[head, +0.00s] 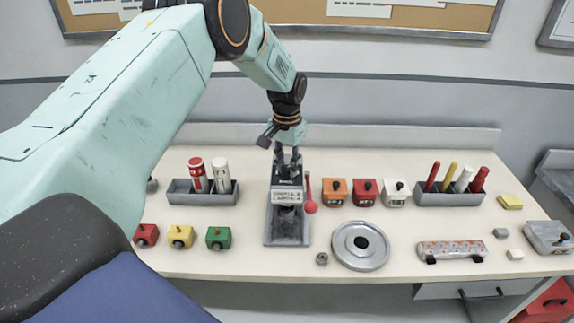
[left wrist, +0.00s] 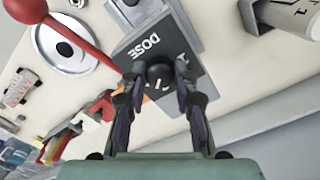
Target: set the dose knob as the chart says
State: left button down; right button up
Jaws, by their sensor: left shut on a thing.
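The black dose knob (left wrist: 158,76) sits on the dark top of the grey machine (head: 286,228). In the left wrist view the top plate is lettered DOSE (left wrist: 146,47) on one side of the knob, with a 1 nearby. My left gripper (head: 287,163) reaches down onto the machine from above; its fingers (left wrist: 158,92) are shut on the knob, one on each side. A pale mark shows on the knob, but the fingers hide part of the dial, so I cannot tell its setting. Papers hang on the board (head: 362,9) above; their text is unreadable. My right gripper is out of view.
A red lever (head: 310,206) stands at the machine's right side. A round metal plate (head: 361,246) lies to the right. Orange, red and white boxes (head: 396,192) stand behind it. A grey rack (head: 226,192) with two cylinders is close on the left.

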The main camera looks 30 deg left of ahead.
aim_at(287, 168)
pick_arm(q)
jog(key=m, duration=0.4)
jog(key=shift+f+m, duration=0.1)
jog(key=shift+m, duration=0.3)
dwell(0.4)
jog(key=c, duration=1)
grip_release()
notch_tip(287, 168, up, 12)
jog(key=shift+r, duration=0.1)
